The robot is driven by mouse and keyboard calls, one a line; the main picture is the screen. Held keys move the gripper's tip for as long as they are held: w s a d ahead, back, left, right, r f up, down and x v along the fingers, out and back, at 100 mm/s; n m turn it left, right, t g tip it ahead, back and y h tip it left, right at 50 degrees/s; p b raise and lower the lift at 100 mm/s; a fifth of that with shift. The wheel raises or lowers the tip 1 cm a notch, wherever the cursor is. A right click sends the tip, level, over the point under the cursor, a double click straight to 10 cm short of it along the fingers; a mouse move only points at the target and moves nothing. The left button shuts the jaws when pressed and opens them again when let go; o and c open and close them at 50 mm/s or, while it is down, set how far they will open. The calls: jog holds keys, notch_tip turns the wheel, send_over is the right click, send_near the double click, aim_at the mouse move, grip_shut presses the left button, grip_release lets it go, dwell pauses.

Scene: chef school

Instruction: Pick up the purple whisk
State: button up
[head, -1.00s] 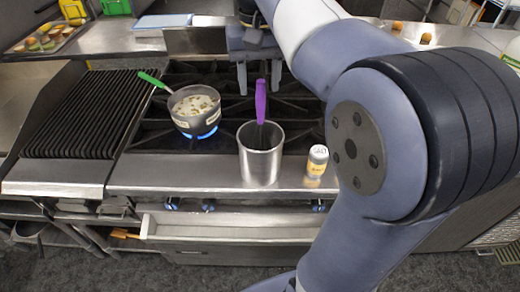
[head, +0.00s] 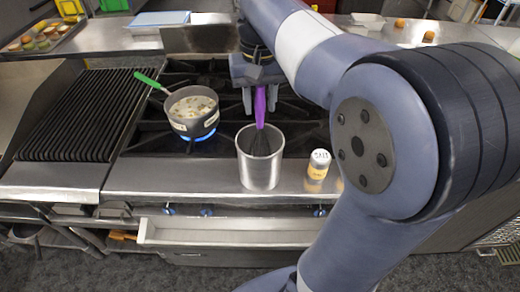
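The purple whisk (head: 260,106) stands handle up in a metal canister (head: 260,168), its dark wires inside and partly hidden by the rim. The canister sits on the steel front ledge of the stove. My gripper (head: 260,99) points down just behind and above the canister. Its two fingers show on either side of the purple handle, with gaps between them and the handle. The gripper looks open. The top of the handle overlaps the gripper's body in the picture, and I cannot tell the exact depth between them.
A pot (head: 192,112) with a green handle stands over a lit blue flame to the left. A shaker (head: 318,164) stands just right of the canister. A black grill (head: 83,115) is at far left. My arm covers the right side.

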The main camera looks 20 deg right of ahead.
grip_shut()
